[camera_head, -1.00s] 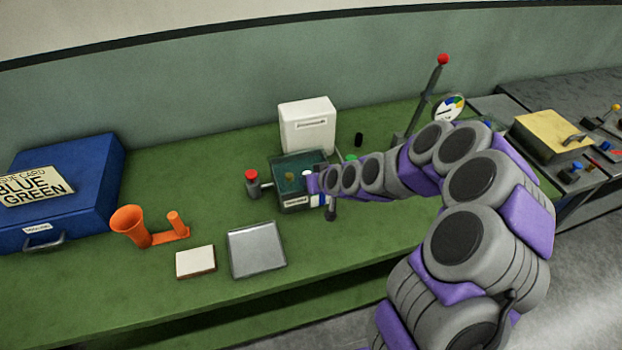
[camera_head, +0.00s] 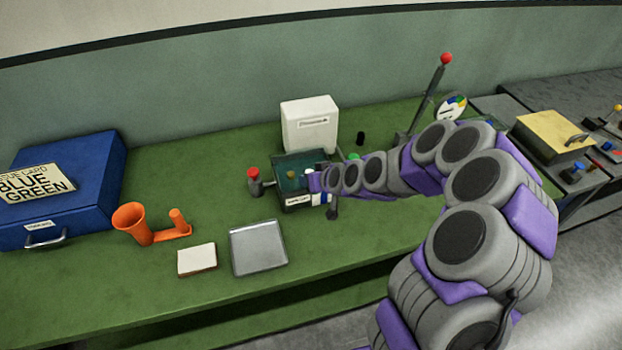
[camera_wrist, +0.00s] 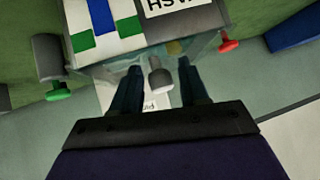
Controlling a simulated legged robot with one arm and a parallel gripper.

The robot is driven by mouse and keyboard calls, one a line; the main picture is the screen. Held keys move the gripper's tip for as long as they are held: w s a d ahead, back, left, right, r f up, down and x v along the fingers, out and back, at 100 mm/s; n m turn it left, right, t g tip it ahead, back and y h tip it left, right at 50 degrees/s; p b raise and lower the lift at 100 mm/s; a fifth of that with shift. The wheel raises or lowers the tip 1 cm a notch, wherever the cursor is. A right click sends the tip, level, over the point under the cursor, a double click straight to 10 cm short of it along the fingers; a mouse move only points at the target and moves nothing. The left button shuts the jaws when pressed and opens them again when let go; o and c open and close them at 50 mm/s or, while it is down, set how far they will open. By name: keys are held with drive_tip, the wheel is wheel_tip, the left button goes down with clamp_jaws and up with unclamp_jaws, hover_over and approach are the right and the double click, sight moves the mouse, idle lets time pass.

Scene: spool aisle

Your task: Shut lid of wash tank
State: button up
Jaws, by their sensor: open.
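The wash tank (camera_head: 291,203) is a small dark box with teal, see-through walls on the green bench. A teal panel, apparently its lid (camera_head: 300,160), stands raised at the back. My gripper (camera_head: 315,181) is at the tank's right front part, partly hiding it. In the wrist view the tank's white front (camera_wrist: 148,33) appears upside down, with blue and green marks and part of a label. My open gripper (camera_wrist: 158,88) has a grey round knob (camera_wrist: 159,80) between its fingertips; contact cannot be told.
A red-topped valve (camera_head: 254,178) is left of the tank; a green knob (camera_head: 354,157) is right. A white box (camera_head: 310,126) stands behind. A metal tray (camera_head: 258,248), white block (camera_head: 197,260), orange funnel piece (camera_head: 131,220) and blue case (camera_head: 95,190) lie leftward. A red-tipped lever (camera_head: 430,95) rises right.

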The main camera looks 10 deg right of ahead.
drive_tip(key=shift+d, duration=0.15)
drive_tip(key=p+v, duration=0.1)
drive_tip(key=v, duration=1.6)
drive_tip(key=shift+s, duration=0.1)
drive_tip(key=s+r+m+g+h, duration=0.1)
drive_tip(key=s+g, duration=0.2)
drive_tip(key=s, duration=0.7)
drive_tip(key=s+d+r+m+g+h, duration=0.1)
drive_tip(key=s+g, duration=0.3)
drive_tip(key=s, duration=0.7)
drive_tip(key=s+r+m+g+h, duration=0.1)
drive_tip(key=s+r+g+h, duration=0.1)
drive_tip(key=s, duration=0.9)
drive_tip(key=shift+d+r+g+h, duration=0.25)
drive_tip(key=shift+g+h, duration=0.05)
drive_tip(key=shift+g, duration=0.4)
